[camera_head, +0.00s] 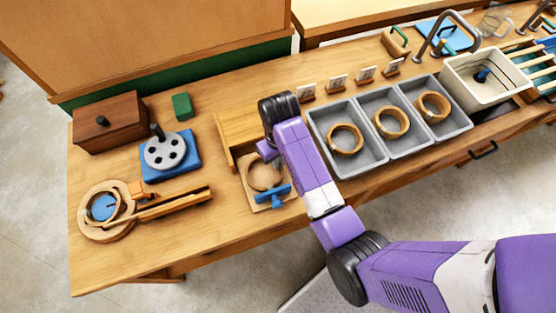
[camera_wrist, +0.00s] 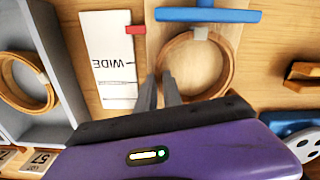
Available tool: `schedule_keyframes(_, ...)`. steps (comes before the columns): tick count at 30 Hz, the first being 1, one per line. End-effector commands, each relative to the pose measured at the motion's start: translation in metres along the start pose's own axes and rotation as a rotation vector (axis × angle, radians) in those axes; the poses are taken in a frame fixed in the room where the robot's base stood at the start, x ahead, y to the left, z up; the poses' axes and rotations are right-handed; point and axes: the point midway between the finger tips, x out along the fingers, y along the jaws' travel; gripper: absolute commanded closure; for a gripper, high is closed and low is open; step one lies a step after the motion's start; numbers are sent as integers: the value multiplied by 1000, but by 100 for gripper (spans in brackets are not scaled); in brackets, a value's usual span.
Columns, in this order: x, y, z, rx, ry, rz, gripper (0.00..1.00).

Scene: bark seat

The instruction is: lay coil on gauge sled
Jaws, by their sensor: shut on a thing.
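The coil is a tan wound ring; it shows in the wrist view (camera_wrist: 232,65) and in the head view (camera_head: 279,179). It appears over the gauge sled, a light wood board (camera_head: 256,200) with a blue clamp-like part (camera_head: 272,197). The blue bar shows at the top of the wrist view (camera_wrist: 208,15). My gripper (camera_wrist: 160,84) is shut on the left side of the coil wall in the wrist view. My arm hides part of the sled in the head view. Whether the coil rests fully on the board I cannot tell.
A card marked WIDE (camera_wrist: 104,70) with a red marker (camera_wrist: 134,30) lies beside the sled. Grey trays (camera_head: 350,170) holding similar coils stand to the right. A blue block with a grey disc (camera_head: 165,152) and a round wooden fixture (camera_head: 92,225) stand left.

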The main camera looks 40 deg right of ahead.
Motion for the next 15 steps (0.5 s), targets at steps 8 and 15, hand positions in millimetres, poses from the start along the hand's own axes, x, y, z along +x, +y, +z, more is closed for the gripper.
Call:
schedule_keyframes(8,2,0,0,0,0,0,68)
schedule_keyframes(15,2,0,0,0,0,0,68)
